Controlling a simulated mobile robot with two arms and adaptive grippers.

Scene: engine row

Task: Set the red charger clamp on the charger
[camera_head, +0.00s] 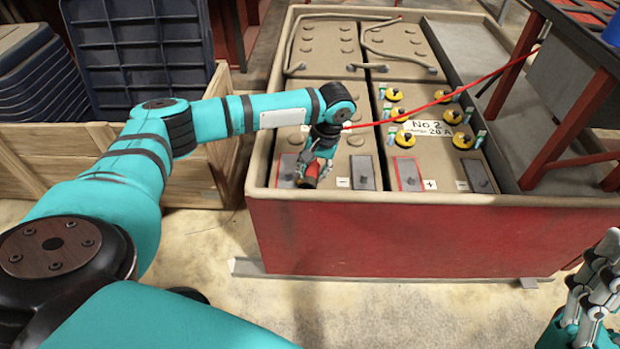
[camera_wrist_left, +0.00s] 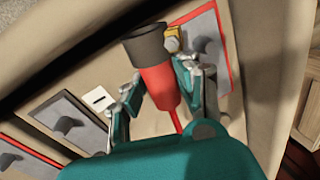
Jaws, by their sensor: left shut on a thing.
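The red charger clamp (camera_head: 311,171) has a dark end and is gripped in my left gripper (camera_head: 318,172), over the near left corner of the battery tray. In the left wrist view the clamp (camera_wrist_left: 158,75) sits between the fingers of the left gripper (camera_wrist_left: 160,88), its dark end close to a red-edged terminal plate (camera_wrist_left: 205,35). I cannot tell if they touch. A red cable (camera_head: 440,99) runs right to a grey box (camera_head: 535,90) under a red-framed bench, which may be the charger. My right gripper (camera_head: 595,295) is at the lower right, partly cut off, its opening unclear.
The red-sided battery tray (camera_head: 400,237) holds batteries with grey terminal plates (camera_head: 362,172) and several yellow caps (camera_head: 403,138). The red-framed bench (camera_head: 570,120) stands over its right side. Wooden crates (camera_head: 60,165) and dark bins (camera_head: 135,45) stand left. Floor in front is clear.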

